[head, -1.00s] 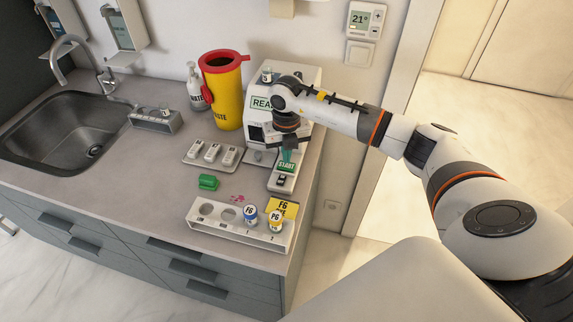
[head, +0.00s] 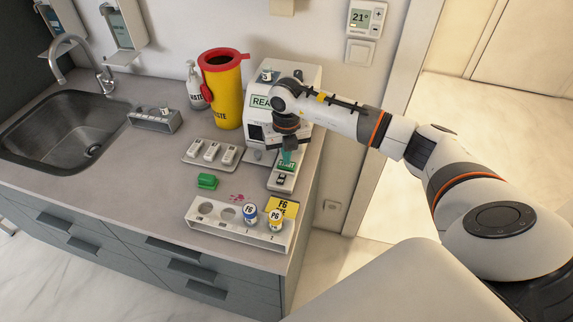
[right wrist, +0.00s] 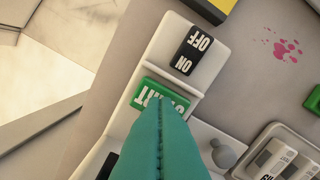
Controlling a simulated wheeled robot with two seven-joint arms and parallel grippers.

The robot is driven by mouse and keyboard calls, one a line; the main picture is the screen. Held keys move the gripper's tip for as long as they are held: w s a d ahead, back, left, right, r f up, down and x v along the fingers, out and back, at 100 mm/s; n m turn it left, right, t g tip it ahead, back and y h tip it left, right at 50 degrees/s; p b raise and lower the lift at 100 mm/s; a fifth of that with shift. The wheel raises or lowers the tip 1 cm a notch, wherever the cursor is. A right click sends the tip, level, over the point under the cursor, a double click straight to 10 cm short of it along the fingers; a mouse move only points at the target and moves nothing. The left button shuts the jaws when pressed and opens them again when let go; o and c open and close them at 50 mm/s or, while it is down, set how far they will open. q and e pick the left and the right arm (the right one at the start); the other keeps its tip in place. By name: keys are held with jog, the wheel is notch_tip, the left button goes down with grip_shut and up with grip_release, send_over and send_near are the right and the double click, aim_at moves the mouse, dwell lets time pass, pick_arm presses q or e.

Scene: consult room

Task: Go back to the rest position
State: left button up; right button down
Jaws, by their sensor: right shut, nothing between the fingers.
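My right gripper (head: 288,156) is shut with nothing between its teal fingers. It is over the front strip of the white reader (head: 303,78), at the green START button (head: 286,166). In the right wrist view, the fingertips (right wrist: 163,100) overlap the START button (right wrist: 150,92) and hide part of its lettering. I cannot tell whether they touch it. A black ON/OFF switch (right wrist: 191,52) sits beside the button on the same strip. My left gripper is not in view.
A yellow waste bin (head: 227,98) stands left of the reader. A cassette tray (head: 190,158), a green block (head: 207,181) and a white rack (head: 203,222) with two capped vials are near the gripper. A sink (head: 60,135) is at left; the counter ends just right of the reader.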

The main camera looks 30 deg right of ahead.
jog(key=shift+f+b, duration=0.3)
jog(key=shift+f, duration=0.2)
jog(key=shift+r, duration=0.15)
jog(key=shift+r+p, duration=2.3)
jog(key=shift+r, duration=1.15)
jog(key=shift+f, duration=0.1)
